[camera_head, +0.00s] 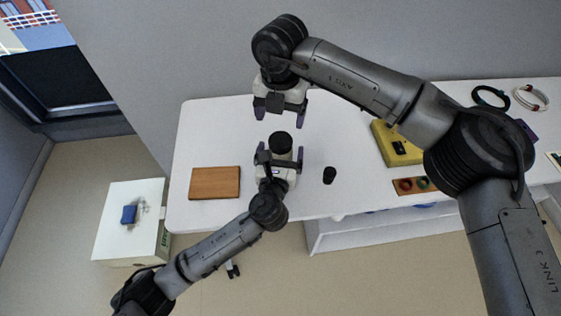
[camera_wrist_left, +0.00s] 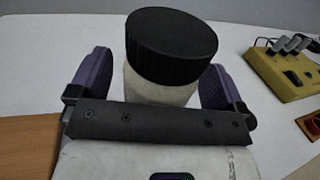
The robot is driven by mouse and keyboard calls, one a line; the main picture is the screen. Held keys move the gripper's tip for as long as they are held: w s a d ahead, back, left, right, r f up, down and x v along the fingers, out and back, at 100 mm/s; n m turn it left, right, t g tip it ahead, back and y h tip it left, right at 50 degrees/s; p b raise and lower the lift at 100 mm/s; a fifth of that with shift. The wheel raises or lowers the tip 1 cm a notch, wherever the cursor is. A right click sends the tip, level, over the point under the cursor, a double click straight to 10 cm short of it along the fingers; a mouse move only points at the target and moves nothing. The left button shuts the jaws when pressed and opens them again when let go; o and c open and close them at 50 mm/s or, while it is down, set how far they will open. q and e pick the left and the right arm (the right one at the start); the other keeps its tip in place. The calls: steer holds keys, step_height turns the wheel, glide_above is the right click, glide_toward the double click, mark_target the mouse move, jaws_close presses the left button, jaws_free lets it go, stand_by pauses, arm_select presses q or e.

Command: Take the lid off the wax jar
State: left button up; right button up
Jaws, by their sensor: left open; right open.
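The wax jar has a wide black lid (camera_head: 281,142), which is on the jar. In the left wrist view, the ribbed lid (camera_wrist_left: 171,48) sits on the pale jar body (camera_wrist_left: 158,86). My left gripper (camera_head: 279,157) is open, with its purple fingers on either side of the jar; in the wrist view gaps show between fingers and jar. Its own palm hides the jar's lower part. My right gripper (camera_head: 281,111) is open and empty, pointing down, behind the jar in the head view.
On the white table (camera_head: 225,130) are a brown board (camera_head: 215,183) at left, a small black object (camera_head: 329,175) right of the jar, a yellow switch box (camera_head: 392,148) and a ring tray (camera_head: 405,187). Cable coils (camera_head: 491,98) lie at far right. The table's left back is clear.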

mark_target(280, 139)
arm_select(q)
steer(key=shift+c, duration=0.4)
steer(key=c, duration=1.5)
jaws_close()
arm_select(e)
steer(key=shift+m, duration=1)
steer(key=shift+f+m, duration=0.15)
steer(key=shift+m, duration=0.95)
steer(key=shift+f, duration=3.85)
